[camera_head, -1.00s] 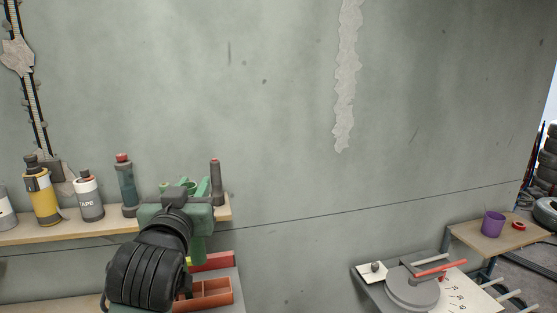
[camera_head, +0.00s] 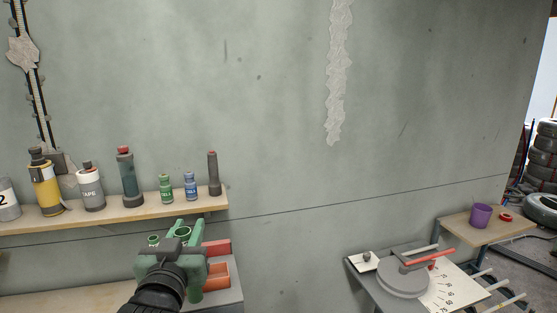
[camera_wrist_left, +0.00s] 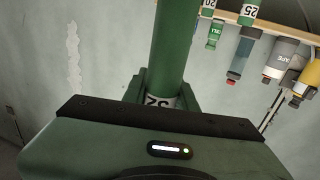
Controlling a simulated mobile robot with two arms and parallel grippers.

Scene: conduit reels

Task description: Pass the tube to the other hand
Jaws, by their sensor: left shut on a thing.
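My left gripper (camera_head: 184,246) is shut on a green tube (camera_head: 195,297), which hangs below the jaws in the head view. In the left wrist view, which is upside down, the tube (camera_wrist_left: 173,45) runs away from the jaws, with a white label reading 32 close to them. The part of the tube between the fingers is mostly hidden. My right gripper is in neither view.
A wall shelf (camera_head: 120,208) holds bottles, cans and two small batteries above the gripper. Red-orange bins (camera_head: 216,274) sit just right of it. Another green tube (camera_head: 153,240) stands left. A bench with a round grey device (camera_head: 403,282) lies right.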

